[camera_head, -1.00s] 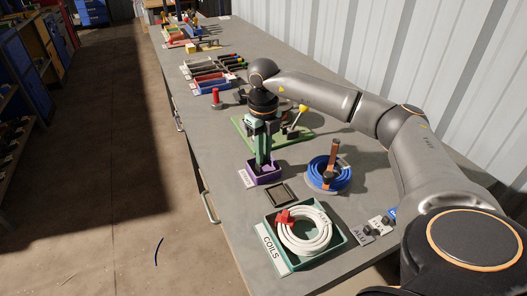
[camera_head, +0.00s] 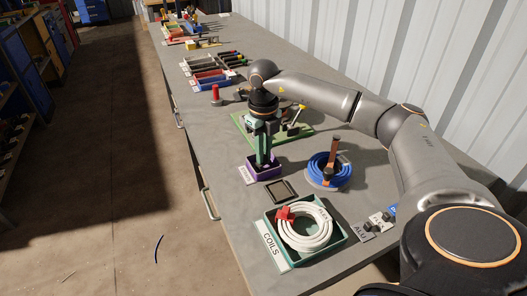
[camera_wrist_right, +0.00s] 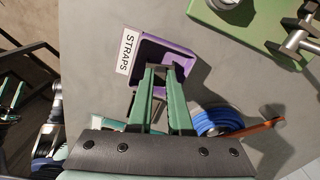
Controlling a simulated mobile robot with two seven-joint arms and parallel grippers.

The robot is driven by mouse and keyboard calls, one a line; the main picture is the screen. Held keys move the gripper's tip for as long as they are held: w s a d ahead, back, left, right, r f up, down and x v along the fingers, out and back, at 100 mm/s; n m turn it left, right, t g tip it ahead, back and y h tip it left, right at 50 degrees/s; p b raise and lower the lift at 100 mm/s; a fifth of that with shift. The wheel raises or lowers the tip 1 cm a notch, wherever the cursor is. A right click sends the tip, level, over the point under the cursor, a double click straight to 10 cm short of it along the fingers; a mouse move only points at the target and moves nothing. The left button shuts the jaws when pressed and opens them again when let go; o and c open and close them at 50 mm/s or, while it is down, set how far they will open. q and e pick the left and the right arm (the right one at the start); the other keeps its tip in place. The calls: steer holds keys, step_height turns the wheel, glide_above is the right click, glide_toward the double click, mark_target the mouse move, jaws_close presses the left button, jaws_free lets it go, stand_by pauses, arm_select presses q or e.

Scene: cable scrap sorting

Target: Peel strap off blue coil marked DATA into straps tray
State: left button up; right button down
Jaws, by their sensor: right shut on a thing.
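The blue coil (camera_head: 341,178) lies on the bench, with a brown-orange upright piece (camera_head: 334,148) at its middle. It shows partly in the right wrist view (camera_wrist_right: 217,121). A DATA mark is not readable. The purple straps tray (camera_head: 250,177) lies left of the coil; its STRAPS label shows in the right wrist view (camera_wrist_right: 128,52). My right gripper (camera_head: 263,161) points down into this tray. Its fingers (camera_wrist_right: 164,72) are shut on a small dark piece, perhaps the strap, mostly hidden between the tips. My left gripper is not in view.
A green COILS tray (camera_head: 350,246) holds a white coil (camera_head: 300,238) with a red piece on it. A small dark square tray (camera_head: 281,191) lies between. A green board (camera_head: 292,137) with a clamp stands behind the purple tray. The bench's left edge is near.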

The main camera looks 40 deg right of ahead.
steer(key=c, duration=0.8)
jaws_free()
steer(key=shift+o, duration=0.2)
steer(key=shift+r, duration=0.1)
